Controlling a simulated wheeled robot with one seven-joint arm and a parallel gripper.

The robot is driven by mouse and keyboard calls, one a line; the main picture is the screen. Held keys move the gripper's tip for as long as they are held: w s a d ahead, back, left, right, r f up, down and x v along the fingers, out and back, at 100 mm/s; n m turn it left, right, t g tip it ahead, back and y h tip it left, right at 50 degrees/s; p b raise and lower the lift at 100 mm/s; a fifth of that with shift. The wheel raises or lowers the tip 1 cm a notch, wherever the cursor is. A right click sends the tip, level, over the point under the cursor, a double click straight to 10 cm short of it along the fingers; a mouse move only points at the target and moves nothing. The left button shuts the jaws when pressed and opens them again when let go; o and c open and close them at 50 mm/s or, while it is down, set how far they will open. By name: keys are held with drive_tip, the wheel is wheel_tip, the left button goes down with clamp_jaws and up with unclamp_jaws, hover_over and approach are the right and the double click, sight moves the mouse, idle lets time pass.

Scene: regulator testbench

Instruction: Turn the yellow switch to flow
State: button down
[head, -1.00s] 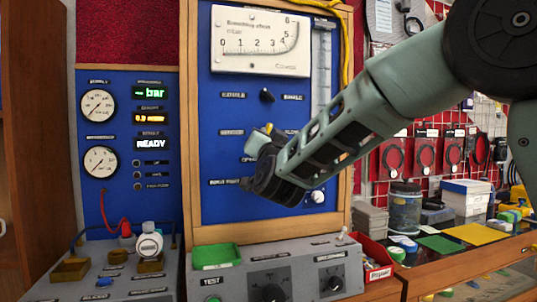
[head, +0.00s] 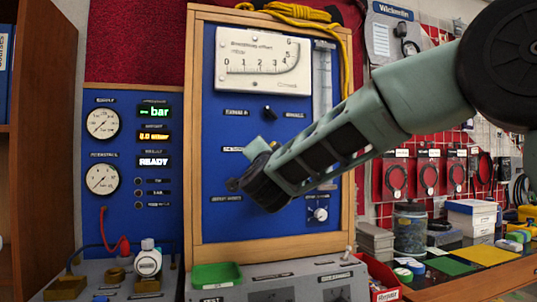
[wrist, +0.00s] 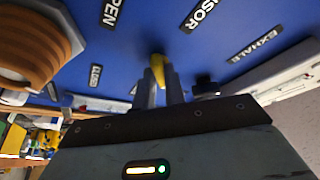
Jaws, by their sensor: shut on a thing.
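The yellow switch (wrist: 158,66) is on the blue panel and shows in the wrist view as a small yellow lever. My gripper (wrist: 161,80) has its two grey fingers close together on either side of it. In the head view my gripper (head: 247,167) is at the middle of the blue panel (head: 237,218), and its body hides the switch and some labels. The wrist view shows labels around the switch, including one reading EXHALE (wrist: 255,45). I cannot clearly read which mark the switch points to.
A black knob (head: 268,113) is above my gripper and a white knob (head: 320,214) below right. A wooden frame (head: 190,130) edges the panel. A green tray (head: 216,276) stands on the grey console below. A gauge (head: 262,60) is above.

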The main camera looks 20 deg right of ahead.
drive_tip(key=c, duration=1.5)
unclamp_jaws()
drive_tip(key=shift+o, duration=0.2)
drive_tip(key=b+v, duration=0.2)
drive_tip(key=v, duration=1.5)
drive_tip(key=shift+s+f+b, duration=0.2)
drive_tip(key=shift+b, duration=0.2)
